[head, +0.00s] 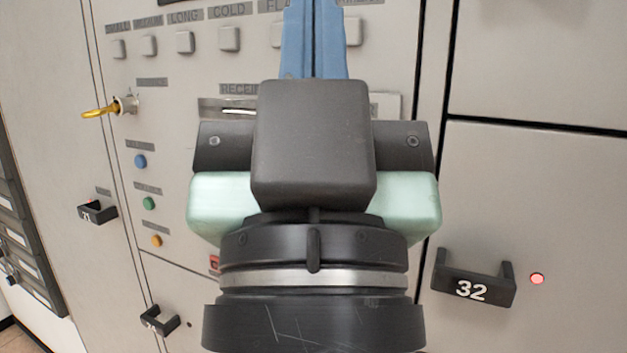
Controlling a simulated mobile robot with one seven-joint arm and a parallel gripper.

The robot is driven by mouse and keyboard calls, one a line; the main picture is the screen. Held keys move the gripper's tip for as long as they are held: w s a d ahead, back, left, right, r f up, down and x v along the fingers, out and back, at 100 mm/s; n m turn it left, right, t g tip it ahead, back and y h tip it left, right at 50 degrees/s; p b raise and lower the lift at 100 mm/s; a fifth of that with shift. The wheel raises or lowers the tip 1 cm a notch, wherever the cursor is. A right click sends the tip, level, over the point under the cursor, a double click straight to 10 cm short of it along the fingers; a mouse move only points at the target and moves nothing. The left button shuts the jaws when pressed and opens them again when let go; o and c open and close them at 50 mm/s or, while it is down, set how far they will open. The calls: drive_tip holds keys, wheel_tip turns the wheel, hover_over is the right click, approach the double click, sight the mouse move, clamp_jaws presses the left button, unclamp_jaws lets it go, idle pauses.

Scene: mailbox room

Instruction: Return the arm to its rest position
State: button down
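My gripper (314,22) is in the middle of the head view, seen from behind, with its dark body and pale green sides in front of a grey panel wall. Its two blue fingers point up and away, side by side with only a thin line between them, so it looks shut. The tips reach the top edge of the view, and nothing shows held between them. The gripper body hides part of the panel (165,215) behind it.
A yellow key (100,111) sits in a lock at the left. Square buttons (184,42) and a slot (238,111) are behind my gripper. Dark handles stick out, one marked 32 (472,288) beside a red light (537,279) and another (97,211) at the left.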

wheel_tip(320, 180, up, 22)
drive_tip(key=p, duration=1.9)
